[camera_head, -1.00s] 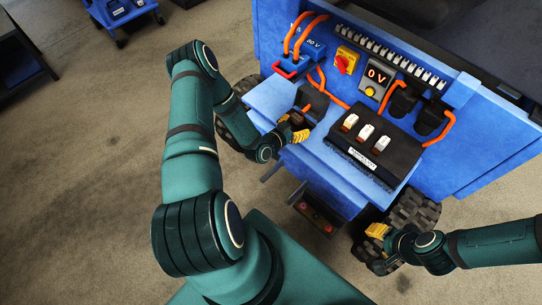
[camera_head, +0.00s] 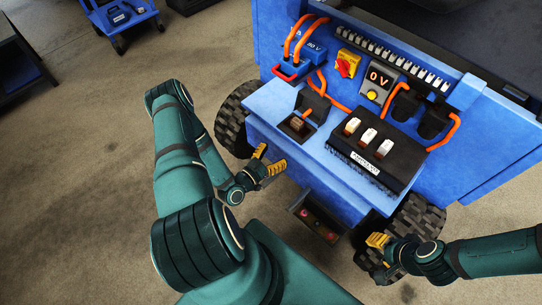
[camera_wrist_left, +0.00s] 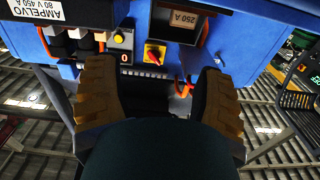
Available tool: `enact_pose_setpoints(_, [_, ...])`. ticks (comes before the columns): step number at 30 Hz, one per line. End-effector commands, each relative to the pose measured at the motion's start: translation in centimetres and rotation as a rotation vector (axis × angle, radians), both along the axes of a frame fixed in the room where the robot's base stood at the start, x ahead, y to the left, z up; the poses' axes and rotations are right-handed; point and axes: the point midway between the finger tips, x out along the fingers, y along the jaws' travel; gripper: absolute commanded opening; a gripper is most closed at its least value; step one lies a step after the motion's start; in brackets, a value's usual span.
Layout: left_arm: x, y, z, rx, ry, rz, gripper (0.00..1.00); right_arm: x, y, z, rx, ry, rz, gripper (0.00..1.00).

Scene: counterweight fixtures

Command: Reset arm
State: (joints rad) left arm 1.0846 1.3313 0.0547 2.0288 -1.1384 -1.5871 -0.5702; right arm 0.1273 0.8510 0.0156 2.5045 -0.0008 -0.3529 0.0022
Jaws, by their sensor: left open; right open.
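My left gripper (camera_head: 269,162) is open and empty, in front of the blue vehicle's ledge (camera_head: 262,130), apart from it. In the left wrist view its two yellow-padded fingers (camera_wrist_left: 160,88) stand wide apart with nothing between them. My right gripper (camera_head: 376,241) is at the lower right near a black wheel; its yellow pads show and it holds nothing visible. On the ledge, a small black box with its lid up (camera_head: 297,125) has a brown piece inside. A black unit with several white-topped parts (camera_head: 373,148) sits to its right.
Knobby wheels (camera_head: 235,112) flank the ledge.

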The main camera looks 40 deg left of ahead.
Motion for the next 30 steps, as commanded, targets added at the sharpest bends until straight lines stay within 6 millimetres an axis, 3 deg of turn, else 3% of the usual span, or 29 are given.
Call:
enact_pose_setpoints(6, [-1.2, 0.1, 0.0, -0.001, 0.0, 0.0, 0.69, 0.0, 0.0, 0.1, 0.0, 0.0, 0.0, 0.47])
enact_pose_setpoints(24, [-1.3, 0.1, 0.0, -0.001, 0.0, 0.0, 0.69, 0.1, 0.0, 0.1, -0.001, -0.004, 0.0, 0.47])
enact_pose_setpoints(27, [-0.3, -0.8, 0.0, -0.011, 0.042, -0.025, 0.69, 0.4, -0.1, 0.1, -0.002, -0.009, -0.003, 0.47])
enact_pose_setpoints(30, [1.5, -2.8, -0.1, -0.041, 0.16, -0.078, 0.69, 0.4, -0.1, 0.1, -0.001, -0.009, -0.002, 0.47])
